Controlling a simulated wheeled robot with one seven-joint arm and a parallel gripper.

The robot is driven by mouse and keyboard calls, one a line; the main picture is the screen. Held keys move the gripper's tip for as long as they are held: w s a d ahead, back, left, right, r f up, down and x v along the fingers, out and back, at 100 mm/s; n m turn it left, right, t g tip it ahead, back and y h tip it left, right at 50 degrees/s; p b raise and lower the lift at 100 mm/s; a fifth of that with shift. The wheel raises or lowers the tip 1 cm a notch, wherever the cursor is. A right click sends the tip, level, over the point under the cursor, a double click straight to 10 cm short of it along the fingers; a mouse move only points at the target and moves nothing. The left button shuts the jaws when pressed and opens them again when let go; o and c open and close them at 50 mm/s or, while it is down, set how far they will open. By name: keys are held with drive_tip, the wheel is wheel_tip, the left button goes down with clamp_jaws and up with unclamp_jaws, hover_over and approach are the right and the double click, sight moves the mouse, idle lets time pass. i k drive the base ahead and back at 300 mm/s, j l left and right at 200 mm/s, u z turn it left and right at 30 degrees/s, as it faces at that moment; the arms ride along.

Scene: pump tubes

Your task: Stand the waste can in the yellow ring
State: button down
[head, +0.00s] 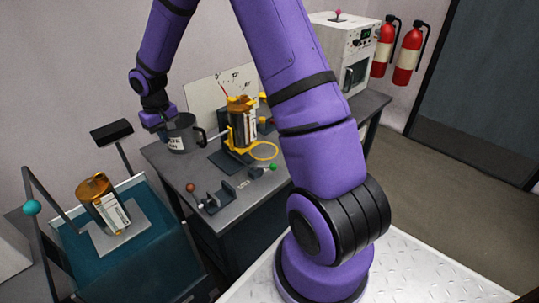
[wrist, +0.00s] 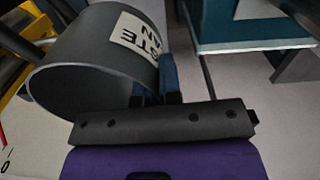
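The waste can (head: 176,143) is a dark grey open can with a white label and a black handle on its right. It appears upright at the back left of the grey bench; I cannot tell whether its base touches the top. My gripper (head: 163,122) is at its left side. In the wrist view the waste can (wrist: 95,60) is large, with its label upside down, and the fingers (wrist: 155,88) appear closed on its wall by the rim. The yellow ring (head: 264,151) lies to the can's right, flat and empty, in front of a yellow holder.
Small dark brackets (head: 222,194) with red and green balls stand at the bench front. A teal cart (head: 150,262) with another canister (head: 103,203) is at left. A white machine (head: 345,50) stands behind.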

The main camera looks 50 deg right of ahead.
sight(264, 150)
drive_tip(key=k+l, duration=0.3)
drive_tip(key=k+l+z, duration=0.15)
drive_tip(key=l, duration=0.15)
drive_tip(key=k+l+z, duration=0.1)
drive_tip(key=l, duration=0.25)
